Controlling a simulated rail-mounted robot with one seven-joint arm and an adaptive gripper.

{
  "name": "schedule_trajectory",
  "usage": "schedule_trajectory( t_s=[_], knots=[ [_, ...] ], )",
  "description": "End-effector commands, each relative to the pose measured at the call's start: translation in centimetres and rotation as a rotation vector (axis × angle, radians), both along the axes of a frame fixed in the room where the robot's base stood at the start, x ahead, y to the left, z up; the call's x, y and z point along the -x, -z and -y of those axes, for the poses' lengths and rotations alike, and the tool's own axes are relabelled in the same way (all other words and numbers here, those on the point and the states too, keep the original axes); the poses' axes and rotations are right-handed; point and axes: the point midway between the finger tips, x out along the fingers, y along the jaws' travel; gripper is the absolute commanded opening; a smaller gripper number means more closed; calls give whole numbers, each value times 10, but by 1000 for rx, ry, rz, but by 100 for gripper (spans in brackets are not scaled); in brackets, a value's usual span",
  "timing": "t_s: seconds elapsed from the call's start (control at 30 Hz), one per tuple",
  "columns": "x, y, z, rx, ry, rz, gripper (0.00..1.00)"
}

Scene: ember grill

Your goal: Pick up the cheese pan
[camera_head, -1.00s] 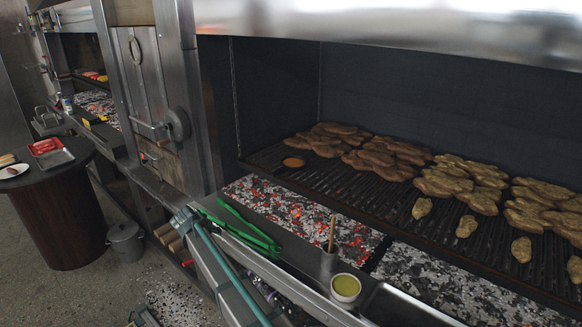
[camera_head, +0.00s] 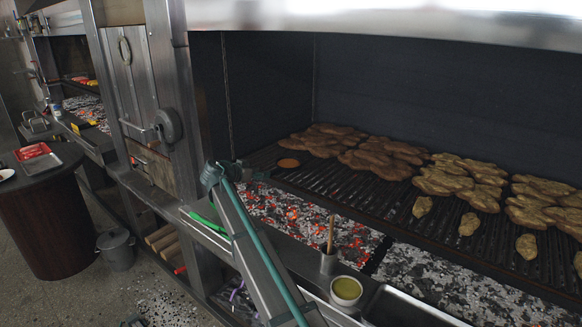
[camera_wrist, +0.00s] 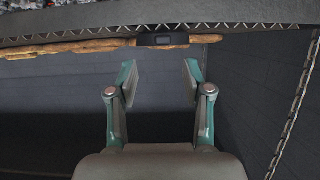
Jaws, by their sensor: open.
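The cheese pan (camera_head: 289,163) is a small round pan with orange contents. It rests on the far left part of the grill grate in the head view. In the wrist view, which looks upside down, a dark low piece that seems to be the pan (camera_wrist: 163,39) shows ahead of the fingertips, roughly centred between them. My gripper (camera_wrist: 160,68) is open and empty, its two teal fingers apart, with a gap to the pan. In the head view my gripper (camera_head: 262,174) is small and partly hidden by my arm, just left of the pan.
Grilled meat pieces (camera_head: 385,160) cover the grate (camera_head: 340,190) right of the pan. Glowing coals (camera_head: 300,222) lie in front. A chain (camera_wrist: 298,105) hangs at the right in the wrist view. A sauce bowl (camera_head: 346,289) and green tongs (camera_head: 205,220) sit on the front ledge.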

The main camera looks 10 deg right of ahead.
Motion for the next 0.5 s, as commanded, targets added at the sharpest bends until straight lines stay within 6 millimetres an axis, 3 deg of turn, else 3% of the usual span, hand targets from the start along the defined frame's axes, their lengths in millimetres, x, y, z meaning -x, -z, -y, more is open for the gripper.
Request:
schedule_trajectory(
  t_s=[0.13,0.5],
  knots=[
    [-14,7,16,0,1,-2,50],
    [-33,16,36,0,0,-4,50]
  ],
)
